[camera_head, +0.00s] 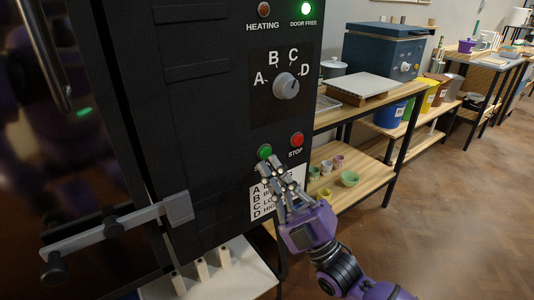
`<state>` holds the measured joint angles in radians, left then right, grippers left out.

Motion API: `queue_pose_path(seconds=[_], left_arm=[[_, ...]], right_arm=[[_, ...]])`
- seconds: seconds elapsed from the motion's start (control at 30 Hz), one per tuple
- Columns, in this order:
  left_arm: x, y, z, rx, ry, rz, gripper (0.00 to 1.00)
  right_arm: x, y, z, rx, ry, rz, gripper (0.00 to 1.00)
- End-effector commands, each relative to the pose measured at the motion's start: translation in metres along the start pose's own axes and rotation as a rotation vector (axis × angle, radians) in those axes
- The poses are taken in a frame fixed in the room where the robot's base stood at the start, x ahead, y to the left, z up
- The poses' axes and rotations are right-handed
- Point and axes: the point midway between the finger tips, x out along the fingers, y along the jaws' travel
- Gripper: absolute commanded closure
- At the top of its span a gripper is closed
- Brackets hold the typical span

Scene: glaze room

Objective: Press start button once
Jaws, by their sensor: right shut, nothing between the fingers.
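The green start button (264,152) is on the black front panel of the kiln (215,120), left of the red stop button (297,139). My right gripper (268,165) is shut and empty, with its fingertips just below the green button. I cannot tell whether the fingertips touch the button or the panel. The gripper covers part of a white label (256,204) with letters A to D. The button's own label is hidden. My left gripper is not in view.
A dial (285,86) marked A to D sits above the buttons. The "DOOR FREE" lamp (306,9) glows green; the heating lamp (264,9) looks dull red. A door latch bar (110,230) juts out at left. Wooden shelves (345,185) with small pots stand right. Floor at right is clear.

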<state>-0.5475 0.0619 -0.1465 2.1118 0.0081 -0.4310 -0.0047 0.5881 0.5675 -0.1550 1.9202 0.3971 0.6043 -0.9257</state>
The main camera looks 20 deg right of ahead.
Motion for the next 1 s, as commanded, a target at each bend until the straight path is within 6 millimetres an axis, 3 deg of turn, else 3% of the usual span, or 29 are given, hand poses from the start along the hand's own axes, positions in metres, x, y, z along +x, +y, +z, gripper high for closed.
queue_pose_path(seconds=[1.0], left_arm=[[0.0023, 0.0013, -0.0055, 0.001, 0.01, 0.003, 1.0]], right_arm=[[0.0018, -0.0009, 0.001, 0.0, 0.0, 0.001, 1.0]])
